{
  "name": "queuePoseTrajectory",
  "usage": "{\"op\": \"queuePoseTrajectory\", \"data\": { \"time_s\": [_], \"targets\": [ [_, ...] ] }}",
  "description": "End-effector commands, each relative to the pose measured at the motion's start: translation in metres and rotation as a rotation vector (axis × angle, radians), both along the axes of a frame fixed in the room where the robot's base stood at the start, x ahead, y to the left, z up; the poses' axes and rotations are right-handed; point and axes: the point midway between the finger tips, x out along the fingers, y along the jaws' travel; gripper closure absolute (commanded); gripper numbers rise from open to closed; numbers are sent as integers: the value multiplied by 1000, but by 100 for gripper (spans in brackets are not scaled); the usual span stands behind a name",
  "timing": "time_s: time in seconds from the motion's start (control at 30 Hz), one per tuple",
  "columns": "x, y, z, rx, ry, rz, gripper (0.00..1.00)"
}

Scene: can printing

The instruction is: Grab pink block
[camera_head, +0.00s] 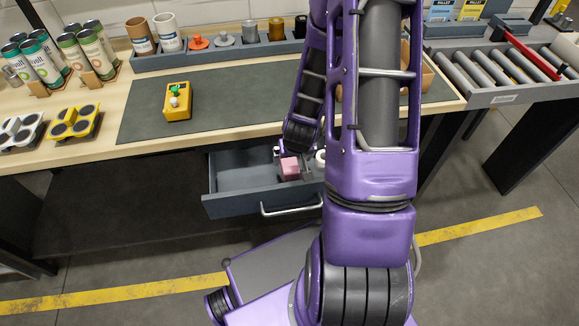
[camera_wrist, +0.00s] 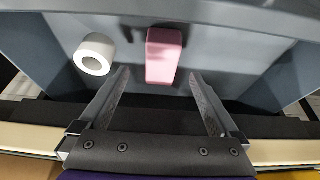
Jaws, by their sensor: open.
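The pink block (camera_wrist: 163,56) lies in the open drawer, and in the wrist view it sits just beyond my fingertips, roughly between their lines. In the head view the pink block (camera_head: 290,168) shows at the drawer's right part, close to my gripper (camera_head: 288,158). In the wrist view my gripper (camera_wrist: 158,85) is open, with nothing between its fingers. The grey drawer (camera_head: 232,205) is pulled out below the table. My arm hides part of its right side in the head view.
A white roll (camera_wrist: 94,54) lies in the drawer left of the block in the wrist view. The drawer's left part is empty. A yellow box with a green knob (camera_head: 178,100) stands on the mat above. The drawer handle (camera_head: 291,207) sticks out in front.

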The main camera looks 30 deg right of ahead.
Motion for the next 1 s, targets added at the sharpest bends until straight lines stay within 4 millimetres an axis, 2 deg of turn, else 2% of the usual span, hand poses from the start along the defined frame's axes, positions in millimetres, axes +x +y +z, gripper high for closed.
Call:
{"op": "queuePoseTrajectory", "data": {
  "time_s": [0.1,0.37,0.67,0.97,1.0],
  "targets": [
    [4,-1,-12,1,1,0,3],
    [11,-2,-26,2,2,-1,3],
    [25,-4,-60,2,1,-1,3],
    [27,-5,-63,0,-1,-1,3],
    [27,-5,-63,0,-1,-1,6]
  ]
}}
